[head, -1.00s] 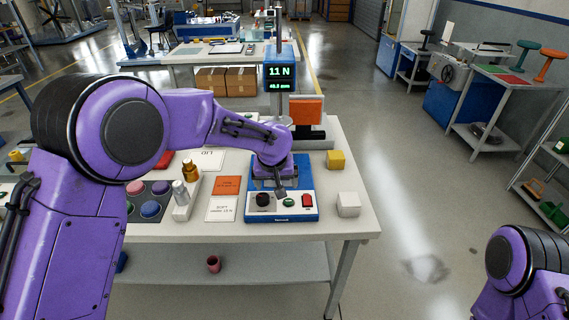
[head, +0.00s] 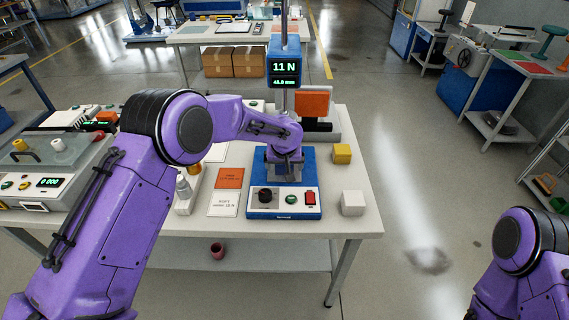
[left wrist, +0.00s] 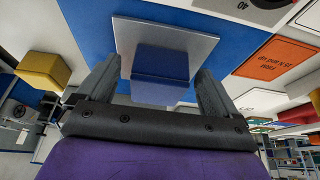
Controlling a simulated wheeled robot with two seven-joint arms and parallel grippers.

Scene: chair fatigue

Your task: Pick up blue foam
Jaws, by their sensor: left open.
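The blue foam (left wrist: 160,63) shows in the left wrist view as a blue block over a grey metal plate (left wrist: 196,40) of the tester. My left gripper (left wrist: 156,78) is open, with one finger on each side of the foam; I cannot tell whether they touch it. In the head view my left gripper (head: 284,163) is over the blue tester base (head: 302,208), and it hides the foam there. My right gripper is out of view; only part of the right arm shows at the lower right.
The tester display (head: 284,68) reads 11 N. A yellow cube (head: 342,153) and a white cube (head: 352,203) stand right of the base. Orange (head: 230,178) and white (head: 224,204) cards lie left of it. An orange pad (head: 313,103) stands behind.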

